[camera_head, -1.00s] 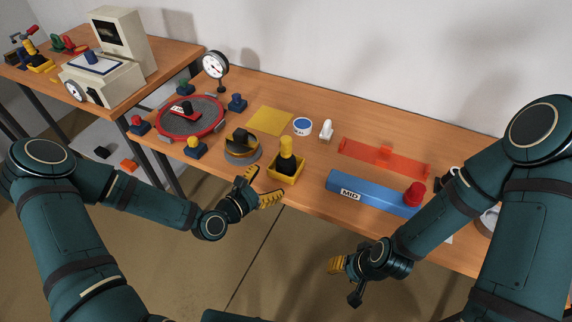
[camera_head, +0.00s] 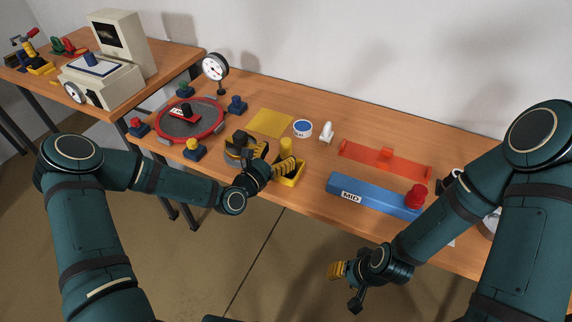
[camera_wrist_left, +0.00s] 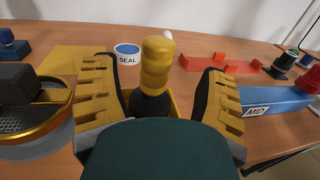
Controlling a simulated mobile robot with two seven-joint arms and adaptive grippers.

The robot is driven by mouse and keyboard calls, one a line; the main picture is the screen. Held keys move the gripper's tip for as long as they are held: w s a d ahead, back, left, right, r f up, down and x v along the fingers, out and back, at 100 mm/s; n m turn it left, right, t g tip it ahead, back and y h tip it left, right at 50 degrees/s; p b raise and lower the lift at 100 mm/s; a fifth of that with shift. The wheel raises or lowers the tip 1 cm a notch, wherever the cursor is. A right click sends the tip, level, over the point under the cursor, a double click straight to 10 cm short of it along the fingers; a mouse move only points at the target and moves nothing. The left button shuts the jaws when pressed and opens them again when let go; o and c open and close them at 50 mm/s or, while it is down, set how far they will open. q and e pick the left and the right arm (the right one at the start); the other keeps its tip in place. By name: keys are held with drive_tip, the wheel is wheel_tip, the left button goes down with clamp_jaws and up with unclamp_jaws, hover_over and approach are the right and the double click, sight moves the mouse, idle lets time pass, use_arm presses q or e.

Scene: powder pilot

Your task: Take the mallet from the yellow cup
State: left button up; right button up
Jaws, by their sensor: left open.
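The mallet (camera_wrist_left: 155,64) stands upright in the yellow cup, its yellow upper part on top and a dark part below; its yellow top also shows in the head view (camera_head: 286,145). The yellow cup (camera_head: 294,181) is on the table near the front edge, partly hidden by my left gripper. My left gripper (camera_head: 276,165) is open, with a finger on each side of the mallet in the left wrist view (camera_wrist_left: 155,88); I cannot tell whether they touch it. My right gripper (camera_head: 338,272) is low in front of the table, away from the cup; its jaw state is unclear.
A round grey and brass piece (camera_head: 238,155) stands close left of the cup. The blue MID block (camera_head: 375,196) lies to the right, with an orange-red rack (camera_head: 385,158) behind it. The SEAL tub (camera_head: 303,128) and a yellow sheet (camera_head: 270,122) are behind.

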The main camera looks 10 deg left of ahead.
sight(283, 149)
use_arm(q)
drive_tip(key=x, duration=0.4)
drive_tip(key=shift+w+d+f, duration=0.1)
drive_tip(key=shift+w+f, duration=0.05)
drive_tip(key=shift+w, duration=0.25)
clamp_jaws()
